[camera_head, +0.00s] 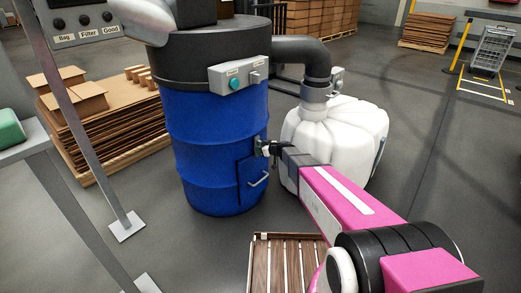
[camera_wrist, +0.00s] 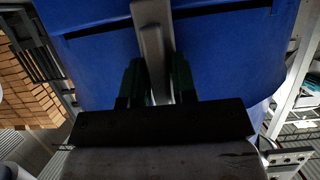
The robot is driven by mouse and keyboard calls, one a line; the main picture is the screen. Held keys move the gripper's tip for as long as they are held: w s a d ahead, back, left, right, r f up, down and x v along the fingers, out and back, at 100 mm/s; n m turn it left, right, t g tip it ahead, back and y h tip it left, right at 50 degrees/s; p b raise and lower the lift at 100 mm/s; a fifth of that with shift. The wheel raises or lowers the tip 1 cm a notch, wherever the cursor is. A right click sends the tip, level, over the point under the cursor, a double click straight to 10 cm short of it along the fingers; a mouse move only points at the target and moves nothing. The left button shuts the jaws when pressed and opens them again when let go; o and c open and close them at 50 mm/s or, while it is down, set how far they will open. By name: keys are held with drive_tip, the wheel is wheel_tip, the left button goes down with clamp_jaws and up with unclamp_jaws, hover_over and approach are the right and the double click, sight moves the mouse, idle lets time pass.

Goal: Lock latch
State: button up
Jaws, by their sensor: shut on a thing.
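The blue drum (camera_head: 205,150) stands upright with a dark grey top and a small blue door (camera_head: 247,192) low on its right side. The door looks flush with the drum wall and has a light bar handle (camera_head: 259,182). My gripper (camera_head: 268,148) is at the door's upper right edge. In the wrist view my gripper (camera_wrist: 157,82) has its two dark fingers on either side of a grey latch lever (camera_wrist: 152,28), shut on it. The lever's lower end is between the fingers. In the head view the latch is mostly hidden by my gripper.
A white bulging bag (camera_head: 335,135) stands right of the drum, close to my arm, under a dark pipe (camera_head: 308,55). A slatted wooden pallet (camera_head: 285,262) lies on the floor below my arm. Stacked cardboard (camera_head: 110,125) and a metal stand (camera_head: 70,190) are at left.

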drive_tip(key=o, duration=0.9)
drive_tip(key=v, duration=1)
drive_tip(key=shift+s+d+r, duration=0.2)
drive_tip(key=shift+s+d, duration=0.05)
drive_tip(key=shift+s, duration=0.1)
